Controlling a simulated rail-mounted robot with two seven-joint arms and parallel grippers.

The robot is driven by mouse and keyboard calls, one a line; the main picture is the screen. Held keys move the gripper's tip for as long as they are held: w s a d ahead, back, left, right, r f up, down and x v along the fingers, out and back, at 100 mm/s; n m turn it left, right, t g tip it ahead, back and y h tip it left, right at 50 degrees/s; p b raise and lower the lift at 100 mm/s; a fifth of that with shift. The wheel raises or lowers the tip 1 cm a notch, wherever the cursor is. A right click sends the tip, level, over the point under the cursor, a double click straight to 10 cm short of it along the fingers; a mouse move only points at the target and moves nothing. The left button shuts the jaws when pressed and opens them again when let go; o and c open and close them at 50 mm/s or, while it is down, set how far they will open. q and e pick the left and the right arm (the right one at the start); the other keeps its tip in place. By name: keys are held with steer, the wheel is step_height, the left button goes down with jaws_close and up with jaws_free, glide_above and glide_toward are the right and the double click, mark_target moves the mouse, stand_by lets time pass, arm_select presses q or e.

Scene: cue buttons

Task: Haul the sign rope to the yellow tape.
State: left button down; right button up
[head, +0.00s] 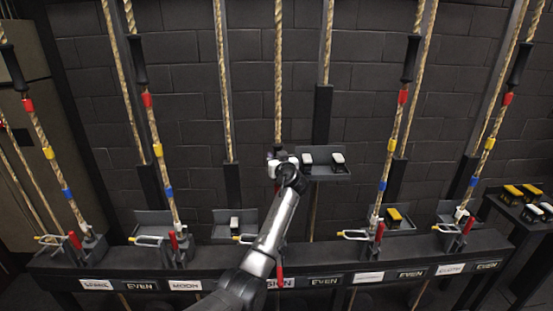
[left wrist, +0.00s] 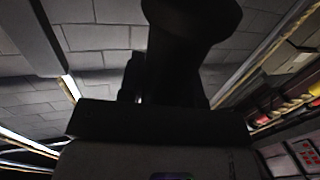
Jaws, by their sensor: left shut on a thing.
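The sign rope (head: 279,75) hangs down the middle of the wall in the head view, above the partly covered SIGN label (head: 280,283). My left gripper (head: 283,160) is shut on it, well above the dark bench rail. In the left wrist view a thick dark shape (left wrist: 190,45) fills the middle, close to the jaws; I cannot tell whether it is the rope's handle. My left arm covers the rope's lower part, and no yellow tape shows on it. A red lever (head: 280,275) shows partly beside the arm. My right gripper is not in view.
Neighbouring ropes carry black handles and red, yellow and blue tapes, such as the yellow tape (head: 158,150) on the moon rope. A tray (head: 328,178) with two white-topped blocks sits just right of my gripper. The bench rail (head: 210,258) bears levers and cleats.

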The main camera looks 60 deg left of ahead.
arm_select(q)
steer(key=c, duration=0.8)
jaws_free()
steer(key=shift+d, duration=0.1)
steer(key=s+d, duration=0.2)
steer(key=d, duration=1.1)
steer(key=shift+s+d, duration=0.2)
steer(key=shift+s, duration=0.2)
